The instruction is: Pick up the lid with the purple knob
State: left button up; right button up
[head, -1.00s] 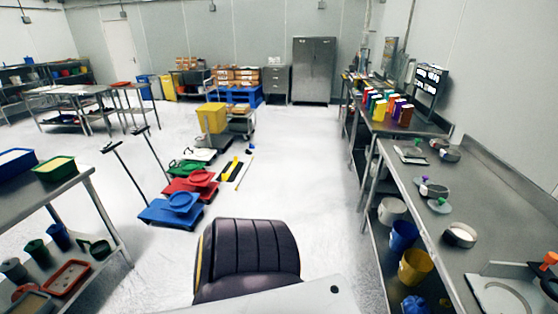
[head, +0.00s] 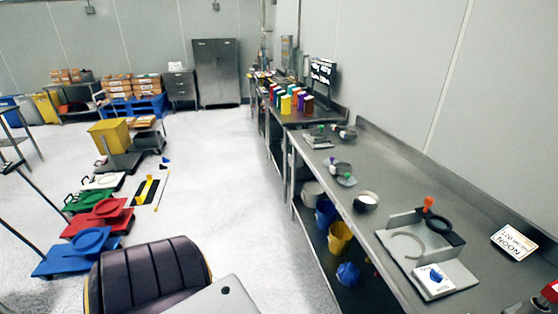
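The lid with the purple knob (head: 333,161) is small in the head view. It seems to be among the round grey pieces on the long steel table at the right, partway along it. Its knob is tiny and hard to make out from here. A round piece with a green knob (head: 347,177) lies just in front of it, and a grey round piece sits beside it. Neither of my grippers is in view.
The steel table (head: 400,180) runs along the right wall.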

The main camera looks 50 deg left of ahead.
aim_at(330, 162)
jog(key=u, duration=1.3)
jog(key=i+j+u, duration=0.6)
jog(key=i+u, duration=0.3)
jog(key=i, duration=0.2)
jog(key=i+u, duration=0.25)
jog(key=i, duration=0.55)
jog(key=i+j+z, duration=0.1)
jog(key=i+z, duration=0.15)
jog(key=i+j+z, duration=0.15)
jog(key=i+z, duration=0.15)
jog(key=i+j+z, duration=0.15)
jog(key=z, duration=0.3)
jog(key=i+j+z, duration=0.25)
jog(key=z, duration=0.15)
jog(key=i, duration=0.1)
